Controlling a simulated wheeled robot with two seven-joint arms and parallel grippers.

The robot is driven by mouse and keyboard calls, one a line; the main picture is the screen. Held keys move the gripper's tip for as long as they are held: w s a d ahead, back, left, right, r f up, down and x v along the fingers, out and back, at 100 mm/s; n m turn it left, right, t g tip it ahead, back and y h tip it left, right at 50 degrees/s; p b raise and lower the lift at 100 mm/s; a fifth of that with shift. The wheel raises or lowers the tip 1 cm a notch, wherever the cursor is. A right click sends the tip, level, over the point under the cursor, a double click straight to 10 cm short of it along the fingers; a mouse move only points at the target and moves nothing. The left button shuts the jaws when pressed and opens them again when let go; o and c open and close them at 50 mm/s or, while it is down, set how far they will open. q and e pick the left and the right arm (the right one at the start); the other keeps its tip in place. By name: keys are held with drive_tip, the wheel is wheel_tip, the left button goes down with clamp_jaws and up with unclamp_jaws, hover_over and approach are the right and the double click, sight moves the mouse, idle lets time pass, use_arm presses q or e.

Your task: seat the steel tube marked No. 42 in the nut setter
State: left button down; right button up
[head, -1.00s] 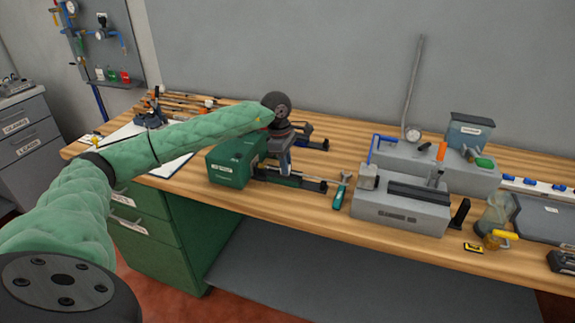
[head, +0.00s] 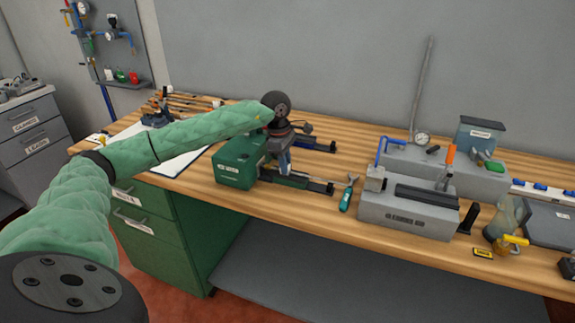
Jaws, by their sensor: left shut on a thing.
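My left arm reaches in from the left over the bench. My left gripper (head: 284,170) points down beside a green boxy machine (head: 237,172) and just over its dark rail (head: 300,183). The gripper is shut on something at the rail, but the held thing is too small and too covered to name. The machine's label is too small to read, so I cannot tell whether it is the nut setter. No tube with a readable No. 42 shows. My right gripper is out of view.
A green-handled tool (head: 346,198) lies right of the rail. A grey machine (head: 405,214) stands further right, with a grey block (head: 480,178) behind it. A glass jug (head: 502,220) and yellow-handled valve (head: 514,240) are near the front edge. A clipboard (head: 180,166) lies left.

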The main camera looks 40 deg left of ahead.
use_arm(q)
drive_tip(key=shift+s+a, duration=0.1)
drive_tip(key=shift+a, duration=0.3)
drive_tip(key=c, duration=0.9)
unclamp_jaws()
drive_tip(key=shift+r, duration=0.1)
drive_tip(key=shift+r+p, duration=0.85)
drive_tip(key=shift+r, duration=2.6)
drive_tip(key=shift+f, duration=0.1)
